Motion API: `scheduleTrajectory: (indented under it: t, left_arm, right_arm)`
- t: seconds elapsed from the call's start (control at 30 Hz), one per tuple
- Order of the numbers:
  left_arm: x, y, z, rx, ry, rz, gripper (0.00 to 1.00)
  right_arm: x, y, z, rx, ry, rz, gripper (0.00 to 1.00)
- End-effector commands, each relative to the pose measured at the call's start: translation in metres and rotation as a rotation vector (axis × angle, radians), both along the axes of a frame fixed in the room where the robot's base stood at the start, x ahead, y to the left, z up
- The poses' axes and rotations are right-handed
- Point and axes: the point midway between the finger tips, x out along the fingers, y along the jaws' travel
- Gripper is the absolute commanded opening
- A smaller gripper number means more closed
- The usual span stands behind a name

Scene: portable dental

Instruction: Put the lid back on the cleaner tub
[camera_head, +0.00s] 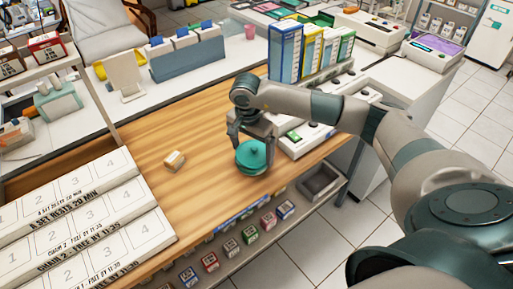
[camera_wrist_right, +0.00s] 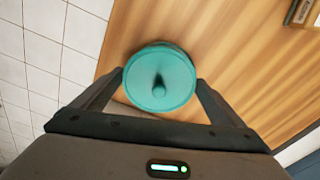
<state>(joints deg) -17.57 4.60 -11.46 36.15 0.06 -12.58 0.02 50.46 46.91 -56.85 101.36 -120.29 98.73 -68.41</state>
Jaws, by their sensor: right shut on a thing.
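A round teal lid with a small knob (camera_head: 253,152) is near the right front edge of the wooden counter. In the right wrist view the lid (camera_wrist_right: 160,68) fills the space between the two fingers. My right gripper (camera_head: 251,140) points down from above and is shut on it, one finger at each side. The teal shape shows some depth below the lid top, but I cannot tell whether the tub is under it. No separate tub shows elsewhere. My left gripper is not in view.
A small tan and white block (camera_head: 175,160) lies to the left on the wooden counter (camera_head: 205,125). Tall blue, yellow and green boxes (camera_head: 310,48) stand behind. A white device (camera_head: 305,138) sits close right of the lid. A lower shelf (camera_head: 255,232) holds several small boxes.

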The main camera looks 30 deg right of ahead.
Motion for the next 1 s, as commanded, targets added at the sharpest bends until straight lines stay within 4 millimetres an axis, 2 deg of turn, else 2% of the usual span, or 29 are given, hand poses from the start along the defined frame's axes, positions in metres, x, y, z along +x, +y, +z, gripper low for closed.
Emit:
scheduleTrajectory:
  t: [0.03,0.67,0.7,0.73,1.0]
  left_arm:
    - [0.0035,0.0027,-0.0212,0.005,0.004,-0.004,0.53]
    - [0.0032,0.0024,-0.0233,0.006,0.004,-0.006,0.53]
    - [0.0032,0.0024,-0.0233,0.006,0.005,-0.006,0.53]
    - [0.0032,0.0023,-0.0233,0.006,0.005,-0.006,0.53]
    - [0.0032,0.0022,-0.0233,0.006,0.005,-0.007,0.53]
  right_arm:
    - [0.0004,0.0013,-0.019,0.0,0.0,0.0,0.69]
    - [0.0008,0.0034,-0.0199,0.0,0.0,0.001,0.69]
    - [0.0008,0.0034,-0.0199,0.0,0.0,0.001,0.97]
    - [0.0008,0.0034,-0.02,0.0,0.0,0.001,1.0]
    - [0.0008,0.0034,-0.02,0.0,0.0,0.001,1.0]
